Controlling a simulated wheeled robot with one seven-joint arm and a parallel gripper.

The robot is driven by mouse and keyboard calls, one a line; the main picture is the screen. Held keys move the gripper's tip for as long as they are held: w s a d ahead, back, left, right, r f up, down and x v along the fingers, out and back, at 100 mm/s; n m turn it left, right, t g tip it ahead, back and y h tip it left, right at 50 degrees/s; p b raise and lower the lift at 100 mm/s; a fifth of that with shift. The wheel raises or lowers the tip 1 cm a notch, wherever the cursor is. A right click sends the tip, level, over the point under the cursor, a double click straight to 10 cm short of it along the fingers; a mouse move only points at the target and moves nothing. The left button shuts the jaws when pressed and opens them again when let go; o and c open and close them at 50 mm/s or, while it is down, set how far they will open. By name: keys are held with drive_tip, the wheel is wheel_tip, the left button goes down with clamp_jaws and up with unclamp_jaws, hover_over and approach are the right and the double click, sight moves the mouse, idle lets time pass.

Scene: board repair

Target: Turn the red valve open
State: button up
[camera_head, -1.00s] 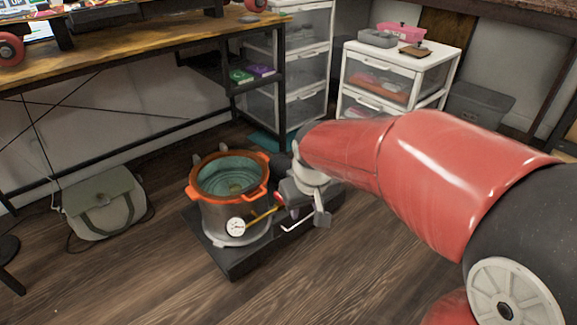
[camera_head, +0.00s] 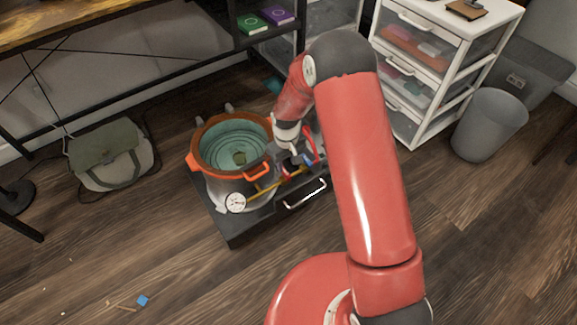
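A pot (camera_head: 206,150) with an orange rim and orange handles stands on a dark flat base (camera_head: 232,232). A yellow pipe (camera_head: 262,192) with a round white gauge (camera_head: 235,202) runs from its front to the right. Small red parts show at the pipe's right end, and the red valve (camera_head: 287,172) seems to be among them, partly hidden by my arm's end. My gripper (camera_head: 292,160) is down at these parts, just right of the pot. Its fingers are too small and covered to tell whether they are open or touch the valve.
A white drawer unit (camera_head: 422,75) and a grey bin (camera_head: 490,124) stand at the right. A desk (camera_head: 75,22) is at the back left. A green-grey bag (camera_head: 108,155) lies on the floor at the left. The front-left floor is mostly clear, with small bits of litter.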

sight(287, 173)
wheel_tip(287, 173, down, 5)
drive_tip(key=shift+f, duration=0.1)
idle(0.3)
clamp_jaws()
